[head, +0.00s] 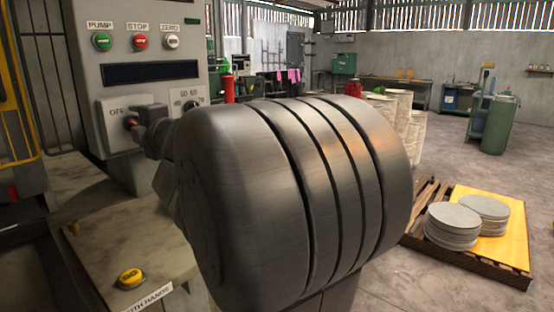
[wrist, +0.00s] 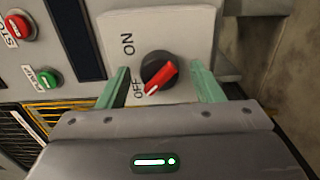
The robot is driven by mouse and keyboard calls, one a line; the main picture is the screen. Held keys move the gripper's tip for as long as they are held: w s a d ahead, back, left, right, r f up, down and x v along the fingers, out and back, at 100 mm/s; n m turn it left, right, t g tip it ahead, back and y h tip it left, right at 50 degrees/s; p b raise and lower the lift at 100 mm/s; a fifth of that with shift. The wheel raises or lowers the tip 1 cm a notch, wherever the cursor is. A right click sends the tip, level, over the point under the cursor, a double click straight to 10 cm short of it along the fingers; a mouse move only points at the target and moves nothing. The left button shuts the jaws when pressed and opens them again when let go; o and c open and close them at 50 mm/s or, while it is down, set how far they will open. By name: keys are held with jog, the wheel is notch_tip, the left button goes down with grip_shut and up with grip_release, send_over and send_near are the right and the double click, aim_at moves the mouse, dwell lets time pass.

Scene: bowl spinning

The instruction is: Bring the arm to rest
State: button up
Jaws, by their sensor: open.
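The rotary switch (wrist: 158,72) is a black knob with a red pointer on a pale plate (wrist: 170,28). In the wrist view its white tip points toward the word OFF. My gripper (wrist: 158,68) is open, with one green finger on each side of the knob. I see gaps between the fingers and the knob; the depth between them is hard to judge. In the head view the switch plate (head: 112,112) is on the control panel at the left, and my large grey arm hides much of the middle.
The panel (head: 150,25) carries green, red and white buttons above a dark display. A yellow button (head: 130,277) sits on the worn bench at the lower left. At the right, a pallet (head: 527,278) bears a yellow sheet and stacked grey discs (head: 453,222). Open concrete floor lies behind it.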

jog(key=p+v, duration=0.3)
jog(key=v, duration=1.1)
jog(key=b+x, duration=0.3)
jog(key=x, duration=1.1)
jog(key=shift+w+a+f, duration=0.1)
jog(key=shift+w+a, duration=0.05)
jog(key=shift+a, duration=0.1)
jog(key=m+p, duration=0.5)
jog(key=m, duration=0.4)
jog(key=m+p, duration=0.6)
jog(key=m, duration=0.2)
jog(key=shift+s+d+m, duration=0.1)
jog(key=shift+s+m, duration=0.1)
jog(key=shift+m, duration=0.2)
jog(key=shift+d, duration=0.1)
